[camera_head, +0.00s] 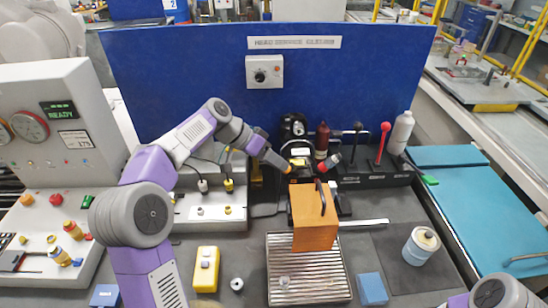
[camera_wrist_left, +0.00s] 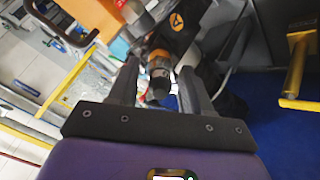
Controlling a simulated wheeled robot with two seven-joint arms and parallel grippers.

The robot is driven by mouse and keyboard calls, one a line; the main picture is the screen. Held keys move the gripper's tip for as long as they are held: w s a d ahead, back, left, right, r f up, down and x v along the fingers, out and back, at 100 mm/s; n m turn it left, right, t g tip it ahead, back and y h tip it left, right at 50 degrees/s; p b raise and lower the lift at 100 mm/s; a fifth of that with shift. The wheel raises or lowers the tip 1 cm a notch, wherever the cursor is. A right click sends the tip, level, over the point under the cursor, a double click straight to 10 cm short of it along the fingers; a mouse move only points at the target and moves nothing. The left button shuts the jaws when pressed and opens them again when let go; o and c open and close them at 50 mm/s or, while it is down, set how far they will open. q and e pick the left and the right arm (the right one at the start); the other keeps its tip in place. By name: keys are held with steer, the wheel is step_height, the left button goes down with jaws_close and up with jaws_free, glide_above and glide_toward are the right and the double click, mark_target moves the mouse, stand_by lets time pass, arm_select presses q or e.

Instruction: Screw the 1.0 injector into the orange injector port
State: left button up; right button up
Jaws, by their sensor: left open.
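My left gripper (camera_head: 284,166) reaches in from the left to the fixture at the back middle of the bench. Its two fingers (camera_wrist_left: 158,90) are open in the left wrist view. Between them shows an orange-brown cylinder with a dark end (camera_wrist_left: 158,68); I cannot tell whether it is the injector or the port, or whether the fingers touch it. Orange colour shows at the fingertips in the head view, too small to tell apart from the gripper. No 1.0 marking is readable. My right gripper is out of view; part of my right arm shows at the lower right corner.
An orange box with a dark handle (camera_head: 314,219) stands just in front of the fixture, above a slatted metal tray (camera_head: 308,285). Black (camera_head: 357,140) and red levers (camera_head: 382,143) and a white bottle (camera_head: 401,132) are right. A blue panel (camera_head: 180,75) closes the back.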

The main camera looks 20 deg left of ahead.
arm_select(q)
steer(key=n+p, duration=0.4)
steer(key=n, duration=0.1)
steer(key=shift+r, duration=0.15)
steer(key=n+p, duration=0.4)
steer(key=shift+n+p, duration=0.5)
steer(key=shift+n, duration=0.1)
steer(key=shift+n+p, duration=0.5)
steer(key=shift+p, duration=0.15)
steer(key=n+p, duration=0.5)
steer(key=shift+p, duration=0.3)
steer(key=n+p, duration=0.5)
steer(key=shift+n+p, duration=0.5)
steer(key=shift+p, duration=0.1)
